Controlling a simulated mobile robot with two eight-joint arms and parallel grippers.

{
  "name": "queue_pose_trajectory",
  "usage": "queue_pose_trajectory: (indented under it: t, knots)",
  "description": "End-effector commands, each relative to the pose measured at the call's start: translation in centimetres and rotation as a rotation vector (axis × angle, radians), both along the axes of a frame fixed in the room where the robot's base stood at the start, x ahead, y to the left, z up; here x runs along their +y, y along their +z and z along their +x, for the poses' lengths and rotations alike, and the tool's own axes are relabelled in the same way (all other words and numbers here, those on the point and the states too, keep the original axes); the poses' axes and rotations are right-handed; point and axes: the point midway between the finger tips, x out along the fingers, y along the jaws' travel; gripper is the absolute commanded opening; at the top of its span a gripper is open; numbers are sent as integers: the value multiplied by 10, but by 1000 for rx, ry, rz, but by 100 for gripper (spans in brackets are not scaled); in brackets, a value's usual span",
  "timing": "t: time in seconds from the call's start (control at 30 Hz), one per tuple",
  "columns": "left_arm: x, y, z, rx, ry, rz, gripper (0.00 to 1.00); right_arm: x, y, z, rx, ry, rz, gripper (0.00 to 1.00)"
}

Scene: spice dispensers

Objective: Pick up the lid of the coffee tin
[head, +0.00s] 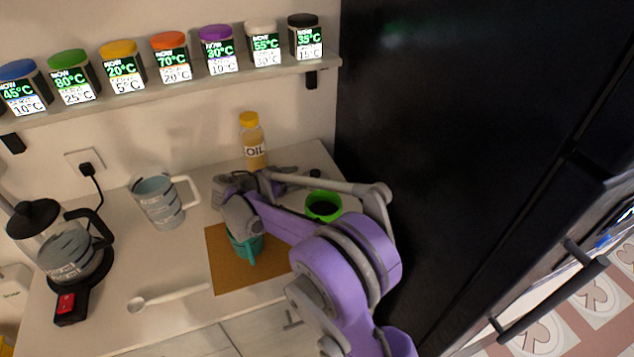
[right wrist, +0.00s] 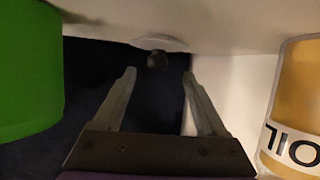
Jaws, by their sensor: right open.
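The coffee tin looks to be the green open tin (head: 323,206) with dark contents, at the back right of the counter. A green wall fills the left of the right wrist view (right wrist: 28,70). The lid shows as a pale disc (right wrist: 178,43) with a dark round knob (right wrist: 157,60); in the head view only its small dark knob (head: 315,173) shows clearly, behind the tin. My right gripper (right wrist: 158,73) is open and empty. The knob lies between and just beyond its fingertips, apart from them. My left gripper is not in view.
The oil bottle (head: 254,145) stands close to my right gripper and also shows in the right wrist view (right wrist: 296,110). A teal cup (head: 246,246) on a brown board (head: 235,278) is partly under my arm. A black tall cabinet (head: 430,110) bounds the right.

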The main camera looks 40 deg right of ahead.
Motion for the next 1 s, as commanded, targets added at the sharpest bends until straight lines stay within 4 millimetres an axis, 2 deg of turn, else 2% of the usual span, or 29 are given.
queue_pose_trajectory:
  t: [0.27, 0.5, 0.77, 1.0]
  knots:
    - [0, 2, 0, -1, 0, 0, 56, -25, -8, 0, 0, -1, 0, 74]
    - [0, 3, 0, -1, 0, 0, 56, -58, -21, 1, 0, -1, 1, 74]
    - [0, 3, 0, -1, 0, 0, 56, -61, -22, 2, 0, 2, 1, 74]
    - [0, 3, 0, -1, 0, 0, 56, -61, -22, 2, 1, 1, 1, 31]
